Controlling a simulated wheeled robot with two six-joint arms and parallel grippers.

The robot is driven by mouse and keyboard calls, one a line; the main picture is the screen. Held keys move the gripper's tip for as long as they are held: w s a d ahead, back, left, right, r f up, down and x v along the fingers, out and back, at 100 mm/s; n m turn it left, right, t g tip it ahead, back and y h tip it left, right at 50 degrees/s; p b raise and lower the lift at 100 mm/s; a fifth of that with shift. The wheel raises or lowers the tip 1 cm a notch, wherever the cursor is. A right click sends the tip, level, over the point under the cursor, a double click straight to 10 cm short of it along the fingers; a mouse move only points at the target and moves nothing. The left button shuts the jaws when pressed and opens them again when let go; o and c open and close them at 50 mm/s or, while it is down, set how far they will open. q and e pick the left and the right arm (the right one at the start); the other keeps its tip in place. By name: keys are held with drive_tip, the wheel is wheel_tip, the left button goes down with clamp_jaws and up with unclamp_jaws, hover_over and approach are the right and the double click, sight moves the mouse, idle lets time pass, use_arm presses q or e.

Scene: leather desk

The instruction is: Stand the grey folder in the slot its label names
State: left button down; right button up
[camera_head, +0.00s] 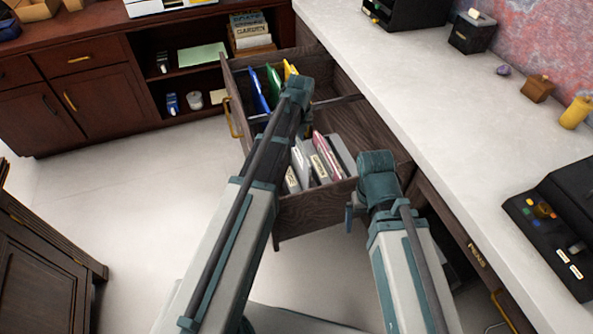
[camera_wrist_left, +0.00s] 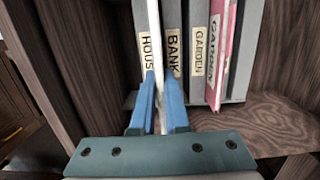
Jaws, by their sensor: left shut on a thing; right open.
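The grey folder (camera_wrist_left: 163,40) shows edge-on as a thin, pale strip in the left wrist view. My left gripper (camera_wrist_left: 159,85) is shut on it, with a blue finger on each side. The folder is between the HOUSE label (camera_wrist_left: 146,55) and the BANK label (camera_wrist_left: 172,53) of the grey slot rack (camera_wrist_left: 185,12). I cannot tell how deep it sits, and its own label is not readable. The rack's GARDEN label (camera_wrist_left: 199,52) is further right. My right gripper (camera_head: 350,216) is beside the drawer's right front corner, mostly hidden by its wrist, holding nothing visible.
A pink folder (camera_wrist_left: 220,50) marked GARDEN stands at the right of the rack. The open wooden drawer (camera_head: 318,207) surrounds the rack. Blue, green and yellow folders (camera_head: 274,82) stand at its far end. The pale desktop (camera_head: 450,110) lies to the right.

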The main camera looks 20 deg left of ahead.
sight(297, 162)
use_arm(q)
drive_tip(key=shift+f+b, duration=4.65)
drive_tip(key=shift+f, duration=0.75)
use_arm(e)
wheel_tip(297, 162, down, 11)
drive_tip(key=shift+r, duration=0.15)
use_arm(q)
drive_tip(key=shift+f, duration=0.1)
drive_tip(key=shift+f, duration=0.15)
drive_tip(key=c, duration=0.9)
unclamp_jaws()
drive_tip(key=r+p, duration=0.8)
drive_tip(key=s+d+r+p, duration=0.1)
drive_tip(key=r+p, duration=0.3)
drive_tip(key=shift+s+r, duration=0.1)
drive_tip(key=shift+r, duration=0.15)
use_arm(e)
wheel_tip(297, 162, up, 12)
use_arm(q)
drive_tip(key=shift+a, duration=0.1)
